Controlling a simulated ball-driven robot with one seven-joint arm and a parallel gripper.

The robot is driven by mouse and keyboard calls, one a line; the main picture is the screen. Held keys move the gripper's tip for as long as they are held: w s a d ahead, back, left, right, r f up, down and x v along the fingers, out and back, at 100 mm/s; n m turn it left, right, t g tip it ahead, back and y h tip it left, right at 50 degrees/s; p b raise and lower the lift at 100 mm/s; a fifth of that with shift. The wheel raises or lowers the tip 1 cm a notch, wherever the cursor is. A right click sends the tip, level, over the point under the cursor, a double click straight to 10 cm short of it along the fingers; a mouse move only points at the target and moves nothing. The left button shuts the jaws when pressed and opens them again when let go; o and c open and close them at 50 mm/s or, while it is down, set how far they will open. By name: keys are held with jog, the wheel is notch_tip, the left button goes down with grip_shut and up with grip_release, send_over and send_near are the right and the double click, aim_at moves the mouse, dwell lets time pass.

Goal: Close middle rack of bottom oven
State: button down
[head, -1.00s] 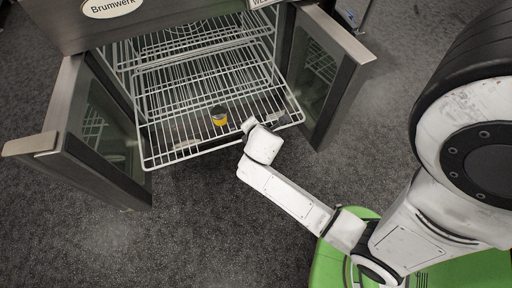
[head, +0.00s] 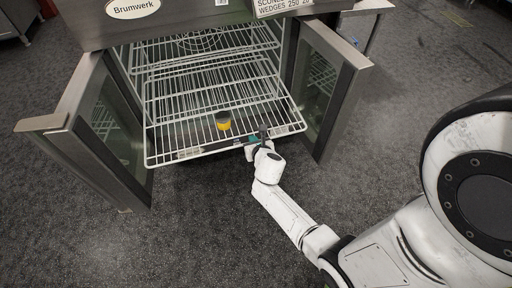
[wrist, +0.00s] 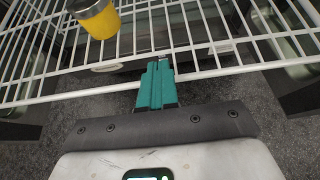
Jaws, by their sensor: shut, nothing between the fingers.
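The bottom oven stands with both doors open, the left door (head: 95,125) and the right door (head: 325,85). A white wire rack (head: 175,133) sticks out of it toward me, with other racks (head: 200,50) deeper inside. A yellow and grey cup-like item (head: 223,121) sits on the extended rack. My gripper (head: 262,134) is at the rack's front edge, right of its middle. In the wrist view the teal fingers (wrist: 157,75) are together and empty, close to the front bar (wrist: 75,97). I cannot tell whether they touch it.
The open doors flank the rack on both sides. Grey carpet (head: 215,225) in front of the oven is clear. A label panel (head: 290,6) and the oven's upper body are above. A metal table leg stands at the upper right.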

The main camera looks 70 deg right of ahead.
jog(key=b+x, duration=0.1)
jog(key=x, duration=0.2)
jog(key=shift+w+d+f, duration=0.15)
jog(key=shift+w+d, duration=0.05)
